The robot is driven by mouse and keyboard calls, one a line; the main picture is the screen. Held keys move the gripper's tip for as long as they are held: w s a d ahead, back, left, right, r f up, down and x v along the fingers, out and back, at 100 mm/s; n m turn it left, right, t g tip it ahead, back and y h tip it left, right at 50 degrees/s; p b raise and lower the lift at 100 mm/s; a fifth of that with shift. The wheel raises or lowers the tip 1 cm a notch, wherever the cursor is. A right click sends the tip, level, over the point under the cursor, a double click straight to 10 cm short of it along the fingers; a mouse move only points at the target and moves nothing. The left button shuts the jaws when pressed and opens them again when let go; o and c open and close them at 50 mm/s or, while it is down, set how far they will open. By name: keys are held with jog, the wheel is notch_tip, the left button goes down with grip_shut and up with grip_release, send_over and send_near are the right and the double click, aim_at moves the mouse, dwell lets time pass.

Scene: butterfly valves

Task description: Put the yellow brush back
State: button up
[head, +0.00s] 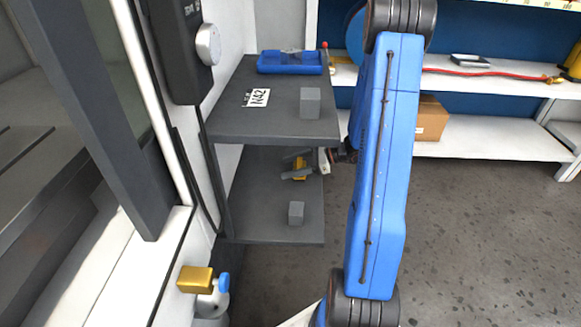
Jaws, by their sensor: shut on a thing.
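My gripper (292,165) reaches in from the right between the two shelves of the dark grey rack. It is shut on a small yellow thing, which looks like the yellow brush (300,172), above the lower shelf (255,205). The brush is small and partly covered by the grey fingers, so its bristles cannot be made out. Whether it touches the lower shelf cannot be told.
The upper shelf (233,123) hangs close over my gripper and bears a grey block (310,103), an N42 label (257,97) and a blue tray (289,68). A second grey block (296,213) stands on the lower shelf.

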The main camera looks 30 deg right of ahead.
jog(key=shift+f, duration=0.1)
jog(key=o, duration=1.1)
jog(key=shift+d, duration=0.1)
jog(key=v, duration=1.2)
